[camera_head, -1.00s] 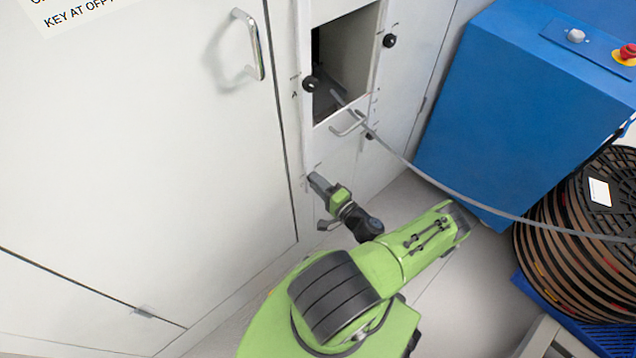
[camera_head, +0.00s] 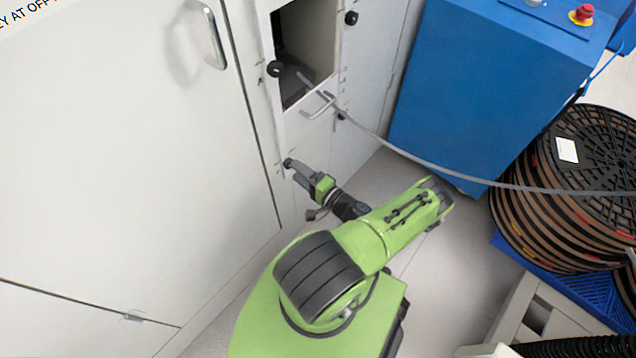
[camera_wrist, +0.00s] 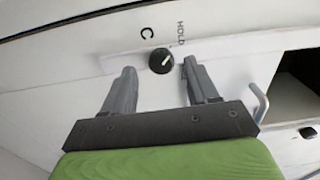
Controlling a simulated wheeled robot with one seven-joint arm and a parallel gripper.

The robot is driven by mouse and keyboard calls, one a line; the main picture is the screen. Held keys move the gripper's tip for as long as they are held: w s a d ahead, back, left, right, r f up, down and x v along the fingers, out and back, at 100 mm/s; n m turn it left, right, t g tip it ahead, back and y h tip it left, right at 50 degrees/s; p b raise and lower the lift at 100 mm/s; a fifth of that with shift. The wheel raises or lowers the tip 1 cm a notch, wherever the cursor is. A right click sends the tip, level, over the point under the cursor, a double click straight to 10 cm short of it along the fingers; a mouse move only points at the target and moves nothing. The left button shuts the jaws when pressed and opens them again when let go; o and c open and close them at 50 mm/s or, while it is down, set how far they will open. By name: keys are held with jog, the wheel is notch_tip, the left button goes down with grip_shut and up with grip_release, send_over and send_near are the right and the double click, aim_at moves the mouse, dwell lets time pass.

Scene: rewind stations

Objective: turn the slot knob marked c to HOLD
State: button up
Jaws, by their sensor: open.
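The knob marked C (camera_wrist: 161,61) is a round black knob with a white pointer line, on the pale panel in the wrist view. The letter C is printed on its left and the word HOLD (camera_wrist: 181,33) above and to its right. The pointer slants up and right, roughly toward HOLD; I cannot tell if it lines up exactly. My gripper (camera_wrist: 160,76) is open, with one finger on each side of the knob in the picture. I see no finger touching it. In the head view my gripper (camera_head: 290,164) is at the panel's lower part and hides this knob.
Other black knobs (camera_head: 275,69) sit beside the open compartment (camera_head: 308,45), above a bar handle (camera_head: 318,106). A grey strip (camera_head: 430,168) runs from there to stacked reels (camera_head: 560,190) at right. A blue cabinet (camera_head: 480,90) stands behind the strip.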

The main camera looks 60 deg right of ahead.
jog(key=v, duration=1.3)
jog(key=shift+s+p, duration=0.15)
jog(key=shift+p, duration=0.25)
jog(key=shift+r, duration=0.1)
